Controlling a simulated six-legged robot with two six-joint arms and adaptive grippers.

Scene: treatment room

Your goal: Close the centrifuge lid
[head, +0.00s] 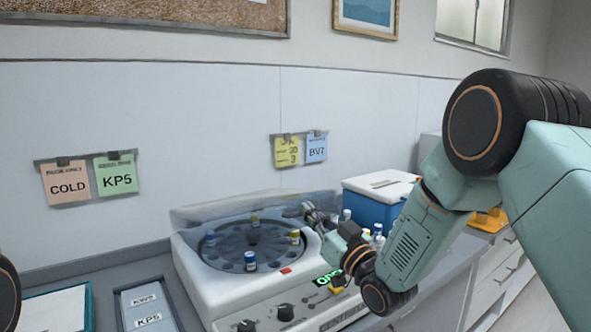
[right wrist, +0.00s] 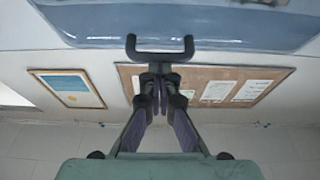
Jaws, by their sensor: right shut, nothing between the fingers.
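The white centrifuge (head: 215,287) stands on the counter, its round rotor bowl uncovered at the front, with several capped vials in it. Its clear lid (head: 205,211) is raised at the back of the bowl. In the right wrist view the bluish lid (right wrist: 190,22) fills the top, with a dark U-shaped handle (right wrist: 160,56) at its edge. My right gripper (head: 308,210) is at the right end of the lid. In the wrist view its fingers (right wrist: 157,88) are shut and empty, right by the handle; I cannot tell whether they touch. My left gripper is out of view.
A blue box with a white lid (head: 370,207) stands right of the centrifuge, behind my right arm, with several small vials in front of it. A grey label tray (head: 133,296) lies at the left. An orange-yellow tray (head: 488,220) is at the far right.

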